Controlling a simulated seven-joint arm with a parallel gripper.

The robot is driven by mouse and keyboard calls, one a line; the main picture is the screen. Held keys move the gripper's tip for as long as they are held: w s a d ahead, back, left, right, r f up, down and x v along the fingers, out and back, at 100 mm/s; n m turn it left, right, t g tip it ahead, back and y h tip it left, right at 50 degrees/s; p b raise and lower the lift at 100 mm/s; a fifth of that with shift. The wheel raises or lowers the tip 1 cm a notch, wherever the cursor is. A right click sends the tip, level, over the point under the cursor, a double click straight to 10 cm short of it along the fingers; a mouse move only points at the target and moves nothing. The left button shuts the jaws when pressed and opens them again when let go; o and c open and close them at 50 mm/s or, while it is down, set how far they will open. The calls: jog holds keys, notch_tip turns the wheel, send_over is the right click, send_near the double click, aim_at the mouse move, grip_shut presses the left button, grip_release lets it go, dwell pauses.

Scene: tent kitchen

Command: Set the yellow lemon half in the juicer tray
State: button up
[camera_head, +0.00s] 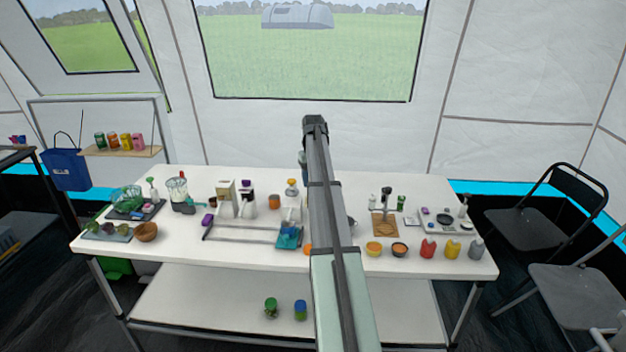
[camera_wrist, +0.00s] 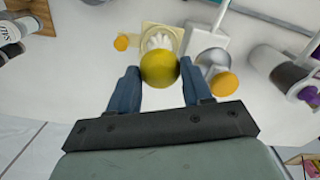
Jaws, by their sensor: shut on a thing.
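In the wrist view my gripper (camera_wrist: 159,82) has its two blue fingers shut on the yellow lemon half (camera_wrist: 159,70), which shows as a rounded yellow dome between the fingertips. The juicer tray (camera_wrist: 177,34) is pale yellow, with a white ribbed cone in it. The lemon half overlaps the tray's near part in this view. I cannot tell whether the lemon touches the tray or hangs above it. In the head view my arm stands in front of the table's middle, and I cannot make out the gripper or lemon there.
An orange piece (camera_wrist: 121,42) lies left of the tray. A pale device with a metal bowl (camera_wrist: 212,60) stands close on the right, with another orange piece (camera_wrist: 224,84) beside it. A dark cylinder (camera_wrist: 280,66) is farther right. The white table (camera_head: 180,258) holds many items.

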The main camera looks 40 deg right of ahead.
jog(key=shift+f, duration=2.65)
jog(key=shift+f, duration=0.55)
jog(key=o, duration=0.5)
jog(key=shift+r, duration=5.5)
